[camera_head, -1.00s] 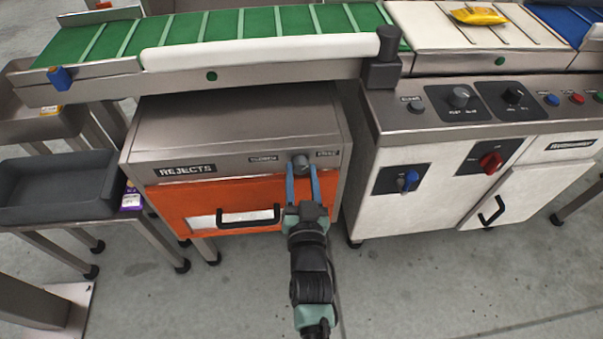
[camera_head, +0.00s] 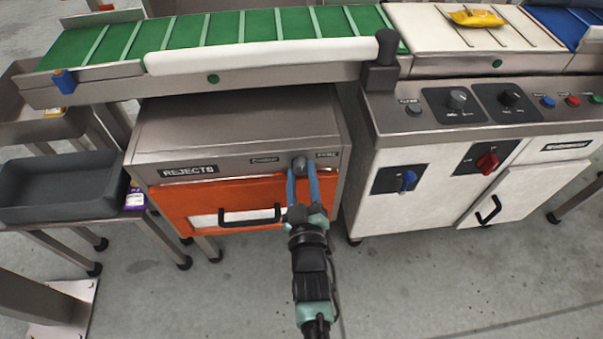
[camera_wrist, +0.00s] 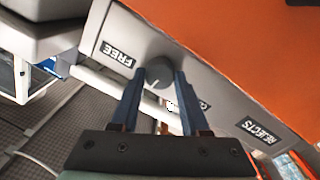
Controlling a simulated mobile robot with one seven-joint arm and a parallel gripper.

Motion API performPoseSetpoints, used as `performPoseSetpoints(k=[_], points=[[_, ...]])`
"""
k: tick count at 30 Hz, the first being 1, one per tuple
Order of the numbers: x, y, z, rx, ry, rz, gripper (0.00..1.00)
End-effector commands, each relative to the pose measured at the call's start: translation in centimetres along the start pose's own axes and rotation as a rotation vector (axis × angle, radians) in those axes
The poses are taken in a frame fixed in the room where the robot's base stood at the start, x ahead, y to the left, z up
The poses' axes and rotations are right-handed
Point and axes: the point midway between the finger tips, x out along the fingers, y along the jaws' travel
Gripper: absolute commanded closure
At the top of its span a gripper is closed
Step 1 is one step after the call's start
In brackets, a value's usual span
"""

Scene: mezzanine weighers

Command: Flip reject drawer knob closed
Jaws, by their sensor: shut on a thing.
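The dark round knob (camera_head: 299,164) is on the grey strip above the orange reject drawer (camera_head: 175,203), near the strip's right end. In the wrist view the knob (camera_wrist: 158,73) sits between two labels. The "FREE" label (camera_wrist: 118,53) reads clearly; the other, toward the "REJECTS" plate (camera_wrist: 262,131), is mostly hidden by a finger. A short pale mark shows on the knob's face. My gripper (camera_head: 302,172) has its blue fingers on both sides of the knob, shut on it. In the wrist view my gripper (camera_wrist: 157,77) hides part of the knob's sides.
A black drawer handle (camera_head: 249,215) sticks out left of my gripper. The white control cabinet (camera_head: 430,185) stands to the right, and a grey tray (camera_head: 60,186) to the left. The green conveyor (camera_head: 225,30) runs above. The floor in front is clear.

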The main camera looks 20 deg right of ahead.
Motion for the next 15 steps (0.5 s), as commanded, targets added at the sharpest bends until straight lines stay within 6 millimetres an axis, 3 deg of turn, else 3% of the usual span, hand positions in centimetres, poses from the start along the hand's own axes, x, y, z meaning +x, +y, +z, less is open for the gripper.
performPoseSetpoints(k=[15], points=[[-0.05, -0.13, 0.25, -0.490, 0.023, -0.004, 1.00]])
